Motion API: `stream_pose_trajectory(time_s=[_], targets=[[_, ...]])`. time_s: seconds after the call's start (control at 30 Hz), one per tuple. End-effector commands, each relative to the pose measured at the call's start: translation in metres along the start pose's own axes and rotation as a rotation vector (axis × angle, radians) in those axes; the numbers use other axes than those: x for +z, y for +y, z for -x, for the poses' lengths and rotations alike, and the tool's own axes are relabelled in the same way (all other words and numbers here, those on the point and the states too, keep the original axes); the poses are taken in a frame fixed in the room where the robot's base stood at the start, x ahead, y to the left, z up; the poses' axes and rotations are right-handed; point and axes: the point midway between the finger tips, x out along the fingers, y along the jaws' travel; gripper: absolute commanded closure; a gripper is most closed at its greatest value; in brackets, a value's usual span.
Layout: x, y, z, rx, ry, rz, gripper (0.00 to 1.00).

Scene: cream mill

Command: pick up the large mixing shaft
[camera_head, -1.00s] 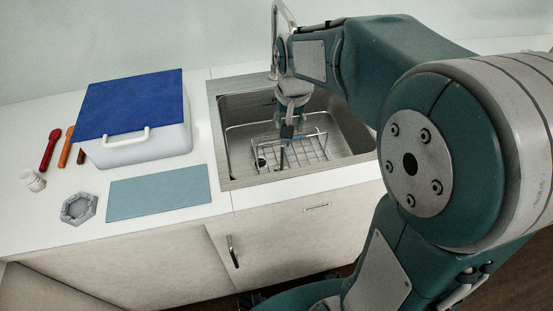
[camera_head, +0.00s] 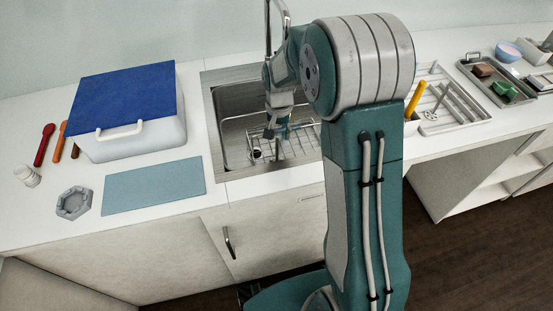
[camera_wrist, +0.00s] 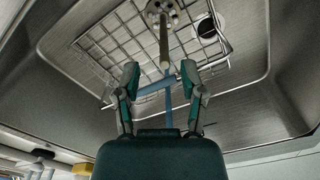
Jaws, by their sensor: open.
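In the wrist view a grey metal shaft (camera_wrist: 163,45) with a round, perforated head stands over the wire rack (camera_wrist: 110,40) in the sink. A blue crosspiece and stem (camera_wrist: 168,105) line up with it between my fingers; I take these as parts of one mixing shaft. My gripper (camera_wrist: 160,72) is open, with one green-padded finger on each side of the blue part. Contact cannot be told. In the head view my gripper (camera_head: 277,130) hangs low over the sink rack (camera_head: 300,146), and the shaft is largely hidden by it.
The steel sink (camera_head: 222,130) has a tap (camera_head: 268,25) behind it. A blue-lidded white box (camera_head: 150,140), a blue mat (camera_head: 150,190) and a grey hexagonal dish (camera_head: 73,203) are at left. A white organizer (camera_head: 460,125) with utensils and a grey tray (camera_head: 515,101) are at right.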

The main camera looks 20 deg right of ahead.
Motion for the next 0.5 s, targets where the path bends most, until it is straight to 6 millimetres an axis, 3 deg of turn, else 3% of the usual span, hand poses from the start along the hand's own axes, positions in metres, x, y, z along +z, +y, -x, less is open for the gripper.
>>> stream_pose_trajectory(time_s=[0.33,0.5], targets=[[0.001,-0.006,-0.044,0.002,-0.001,0.0,0.47],[0.001,-0.006,-0.054,0.0,0.002,0.0,0.47]])
